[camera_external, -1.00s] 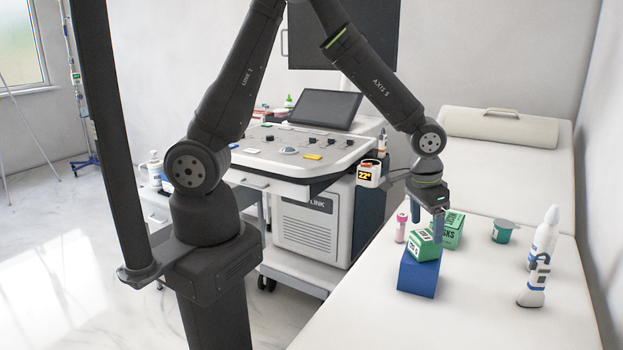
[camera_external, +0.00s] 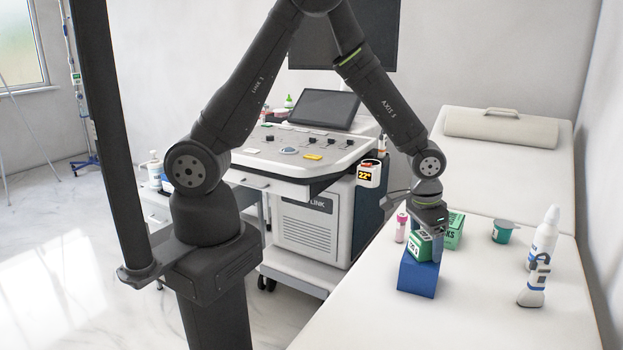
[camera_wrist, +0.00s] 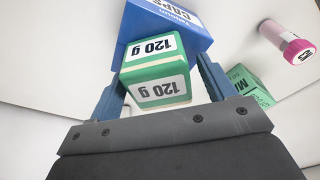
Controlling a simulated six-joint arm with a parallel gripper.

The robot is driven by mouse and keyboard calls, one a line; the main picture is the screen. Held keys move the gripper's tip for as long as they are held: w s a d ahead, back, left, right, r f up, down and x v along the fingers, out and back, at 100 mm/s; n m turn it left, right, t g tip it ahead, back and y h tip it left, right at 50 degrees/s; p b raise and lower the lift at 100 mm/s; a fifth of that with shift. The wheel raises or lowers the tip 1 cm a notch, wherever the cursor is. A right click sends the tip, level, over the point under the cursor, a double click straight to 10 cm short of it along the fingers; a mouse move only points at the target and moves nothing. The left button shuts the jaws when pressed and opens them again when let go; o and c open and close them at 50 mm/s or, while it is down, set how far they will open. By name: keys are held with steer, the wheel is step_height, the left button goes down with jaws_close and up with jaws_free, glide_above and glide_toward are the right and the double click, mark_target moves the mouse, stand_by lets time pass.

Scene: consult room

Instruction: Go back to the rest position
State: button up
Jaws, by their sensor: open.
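My gripper (camera_external: 428,240) is low over the bed, pointing down at a small green-and-white box (camera_external: 416,246) that sits on top of a blue box (camera_external: 418,279). In the wrist view my gripper (camera_wrist: 160,75) is open, with its two blue fingers on either side of the green-and-white box (camera_wrist: 157,70) marked "120 g". The blue box (camera_wrist: 170,25) shows beyond it. I cannot tell whether the fingers touch the small box. The far finger is mostly hidden in the external view.
On the bed (camera_external: 365,325), a green box (camera_external: 454,230) and a pink-capped tube (camera_external: 401,227) stand close by. A green cup (camera_external: 502,232), a tall white bottle (camera_external: 543,240) and a smaller bottle (camera_external: 533,287) are to the right. An ultrasound cart (camera_external: 310,225) stands left of the bed.

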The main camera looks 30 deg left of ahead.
step_height(320, 180, up, 12)
steer(key=s+a, duration=0.1)
steer(key=f, duration=0.8)
steer(key=w+d+f, duration=0.1)
steer(key=f, duration=0.3)
steer(key=shift+f, duration=0.35)
steer(key=r, duration=0.5)
steer(key=shift+s+d, duration=0.1)
steer(key=shift+s, duration=0.1)
steer(key=s+r, duration=0.7)
steer(key=s, duration=0.5)
steer(key=w+d+f, duration=1.2)
steer(key=w+d, duration=0.2)
steer(key=shift+f+n, duration=0.25)
steer(key=shift+n, duration=0.05)
